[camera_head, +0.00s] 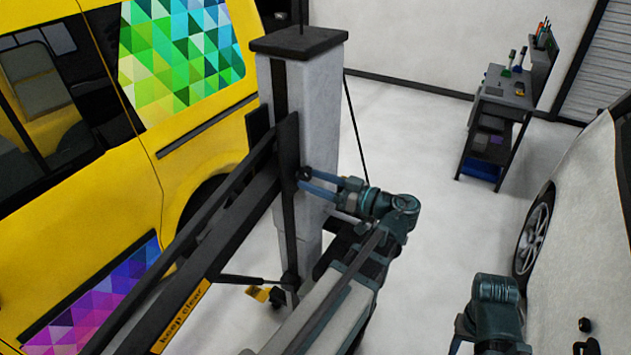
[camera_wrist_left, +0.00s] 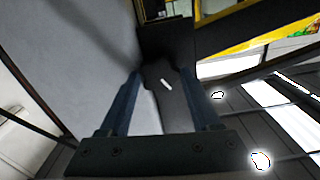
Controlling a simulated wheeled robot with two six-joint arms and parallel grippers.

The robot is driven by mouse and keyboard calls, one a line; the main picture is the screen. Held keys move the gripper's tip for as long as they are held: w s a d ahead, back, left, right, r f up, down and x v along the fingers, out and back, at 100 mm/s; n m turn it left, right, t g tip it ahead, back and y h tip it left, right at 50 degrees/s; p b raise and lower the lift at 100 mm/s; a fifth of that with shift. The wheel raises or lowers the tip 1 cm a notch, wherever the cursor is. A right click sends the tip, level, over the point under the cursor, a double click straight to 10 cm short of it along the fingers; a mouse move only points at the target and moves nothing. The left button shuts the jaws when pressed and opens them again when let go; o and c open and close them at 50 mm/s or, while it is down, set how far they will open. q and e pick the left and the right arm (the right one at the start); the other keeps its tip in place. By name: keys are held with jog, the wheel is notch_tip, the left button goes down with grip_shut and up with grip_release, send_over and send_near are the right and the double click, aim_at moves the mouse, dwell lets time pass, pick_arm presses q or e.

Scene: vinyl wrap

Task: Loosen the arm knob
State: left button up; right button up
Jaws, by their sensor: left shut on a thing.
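The black arm knob (camera_head: 304,173) sits on the side of the dark arm joint, at the grey column (camera_head: 310,130). My left gripper (camera_head: 310,182) reaches it from the right in the head view, with its two blue fingers shut on it. In the left wrist view the knob (camera_wrist_left: 162,74) lies between the finger ends (camera_wrist_left: 160,82) and bears a short white mark. The fingers hide part of the knob's sides. Part of my right arm shows at the lower right of the head view, but its gripper is out of sight.
A long black arm with a "keep clear" label (camera_head: 180,318) slants down left from the column. A yellow van (camera_head: 190,165) with colored panels stands at left. A white car (camera_head: 580,220) and tool cart (camera_head: 497,120) are at right. The floor between is clear.

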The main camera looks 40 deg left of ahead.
pick_arm(q)
jog(key=shift+f, duration=0.1)
dwell(0.4)
jog(key=o, duration=1.4)
jog(key=shift+c, duration=0.2)
jog(key=w+d, duration=0.1)
jog(key=d, duration=1.2)
jog(key=shift+w+d, duration=0.3)
jog(key=shift+d, duration=0.1)
